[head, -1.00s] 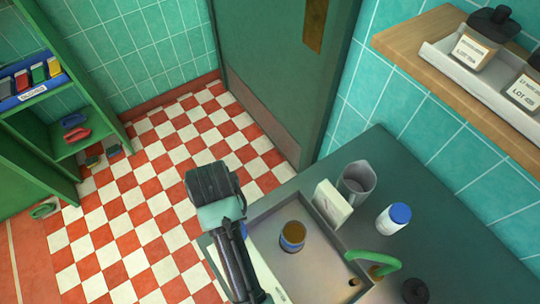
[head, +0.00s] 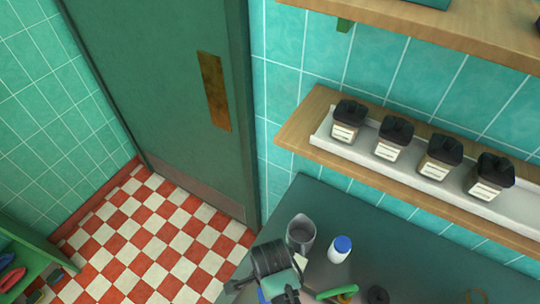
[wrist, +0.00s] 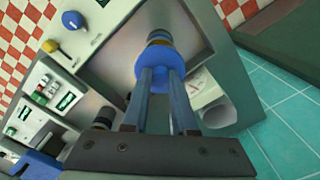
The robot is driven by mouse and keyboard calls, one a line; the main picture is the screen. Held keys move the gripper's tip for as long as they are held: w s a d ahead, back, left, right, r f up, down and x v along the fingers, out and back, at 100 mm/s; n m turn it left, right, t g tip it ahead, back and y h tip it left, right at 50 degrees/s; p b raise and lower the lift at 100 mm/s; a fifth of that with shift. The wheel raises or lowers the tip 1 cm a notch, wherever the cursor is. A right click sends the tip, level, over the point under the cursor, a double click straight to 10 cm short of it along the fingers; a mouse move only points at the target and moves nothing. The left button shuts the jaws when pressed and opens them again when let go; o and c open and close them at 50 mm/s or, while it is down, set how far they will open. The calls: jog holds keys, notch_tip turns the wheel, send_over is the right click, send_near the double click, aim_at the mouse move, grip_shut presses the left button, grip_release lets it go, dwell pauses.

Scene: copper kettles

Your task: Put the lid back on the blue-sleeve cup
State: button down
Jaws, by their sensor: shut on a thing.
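My gripper (wrist: 160,76) is shut on a round blue lid (wrist: 190,84) in the wrist view. I cannot tell how big the gap between lid and cup is. In the head view my wrist covers the cup, and the fingertips are hidden.
On the counter (head: 390,243) stand a grey jug (head: 301,234) and a white bottle with a blue cap (head: 340,249). Several black-lidded jars sit on a tray (head: 440,180) on the wall shelf.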

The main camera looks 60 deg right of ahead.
notch_tip(320, 180, down, 6)
jog(key=b, duration=0.4)
jog(key=shift+f+b, duration=0.2)
jog(key=shift+b, duration=0.2)
jog(key=shift+f+p, duration=0.15)
jog(key=shift+p, duration=0.7)
dwell(2.4)
jog(key=shift+c, duration=0.7)
grip_release()
notch_tip(320, 180, up, 3)
jog(key=p, duration=0.3)
jog(key=shift+f, duration=0.15)
jog(key=shift+r, duration=2.15)
